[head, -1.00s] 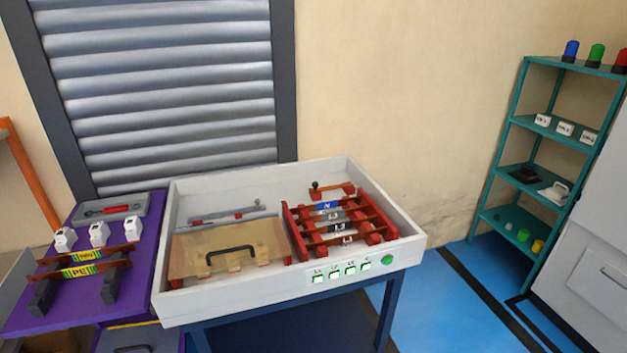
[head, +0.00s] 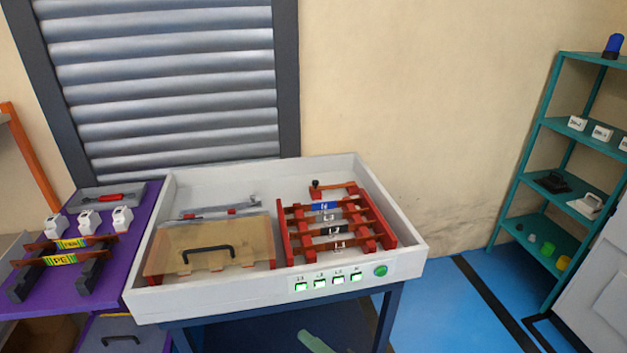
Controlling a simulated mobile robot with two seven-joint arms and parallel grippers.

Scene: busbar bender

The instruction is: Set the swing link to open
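A short copper-coloured link with a black knob (head: 315,184) lies at the back right inside the white tray-like enclosure (head: 405,240). It looks like the swing link and runs roughly left to right behind the red-framed busbars. Its far end rests near a red support, but contact is too small to tell. A grey bar (head: 215,212) with a small upright knob at its right end lies at the back left, behind a tan cover (head: 165,245) with a black handle. Neither of my grippers is in view.
Busbars labelled on blue, grey and black bands (head: 323,206) sit in red holders. Lit green buttons (head: 320,284) line the front wall. A purple bench (head: 60,310) stands left, with white devices. A teal shelf (head: 545,140) stands right. A pale green shape shows under the table.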

